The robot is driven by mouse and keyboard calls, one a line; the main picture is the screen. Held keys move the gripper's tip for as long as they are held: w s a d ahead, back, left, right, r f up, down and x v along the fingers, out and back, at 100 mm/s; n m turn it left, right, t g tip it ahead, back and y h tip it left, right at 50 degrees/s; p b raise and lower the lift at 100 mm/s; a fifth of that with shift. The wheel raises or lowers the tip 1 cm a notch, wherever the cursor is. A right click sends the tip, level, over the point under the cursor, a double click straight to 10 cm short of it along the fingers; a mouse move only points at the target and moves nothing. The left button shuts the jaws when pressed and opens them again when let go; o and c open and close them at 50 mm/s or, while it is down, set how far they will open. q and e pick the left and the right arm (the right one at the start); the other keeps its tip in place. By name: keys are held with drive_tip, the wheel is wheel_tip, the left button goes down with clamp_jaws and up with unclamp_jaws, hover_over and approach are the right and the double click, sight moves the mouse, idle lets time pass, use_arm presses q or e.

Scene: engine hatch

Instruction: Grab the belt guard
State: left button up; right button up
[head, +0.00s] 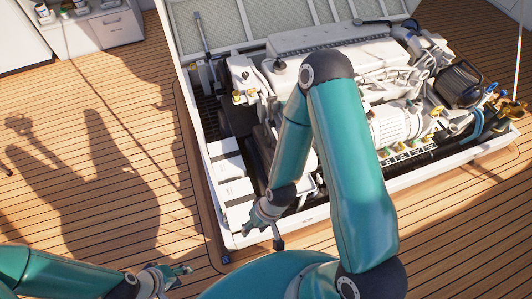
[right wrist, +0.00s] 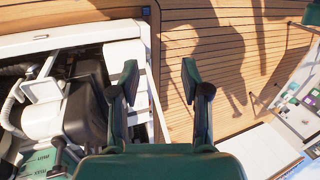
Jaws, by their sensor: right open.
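A dark cover (right wrist: 85,108), which may be the belt guard, lies left of my right gripper (right wrist: 160,78) in the right wrist view. I cannot be sure it is that part. A dark part (head: 238,117) also shows at the left end of the white engine (head: 345,65) in the head view. My right gripper (head: 261,236) is open and empty over the hatch's front left corner, apart from the dark part. My right arm hides part of the engine. My left gripper (head: 182,275) is low at the left over the deck; its opening is unclear.
The white hatch frame (head: 222,205) surrounds the engine, with a raised lid (head: 222,28) behind it. Hoses and brass fittings (head: 500,108) crowd the right end. A white cabinet (head: 110,27) stands far left. The wooden deck (head: 95,120) between is clear and shadowed.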

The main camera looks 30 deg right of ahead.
drive_tip(key=w+d+f+t+b, duration=0.1)
drive_tip(key=w+f+b, duration=0.2)
drive_tip(key=w, duration=0.2)
drive_tip(key=w+d+f+b, duration=0.2)
drive_tip(key=w+f+b, duration=0.1)
drive_tip(key=w+b, duration=0.15)
drive_tip(key=t+h+b, duration=0.2)
drive_tip(key=h+b, duration=0.3)
drive_tip(key=b, duration=1.4)
approach(270, 132)
drive_tip(key=shift+m, duration=0.3)
drive_tip(key=b+x, duration=0.1)
drive_tip(key=x, duration=0.4)
drive_tip(key=shift+w+d+f, duration=0.1)
drive_tip(key=shift+d+f, duration=0.1)
drive_tip(key=shift+f, duration=0.1)
drive_tip(key=b+x, duration=0.2)
drive_tip(key=x, duration=0.2)
drive_tip(key=shift+a, duration=0.2)
drive_tip(key=shift+w+f, duration=0.2)
drive_tip(key=shift+f, duration=0.35)
clamp_jaws()
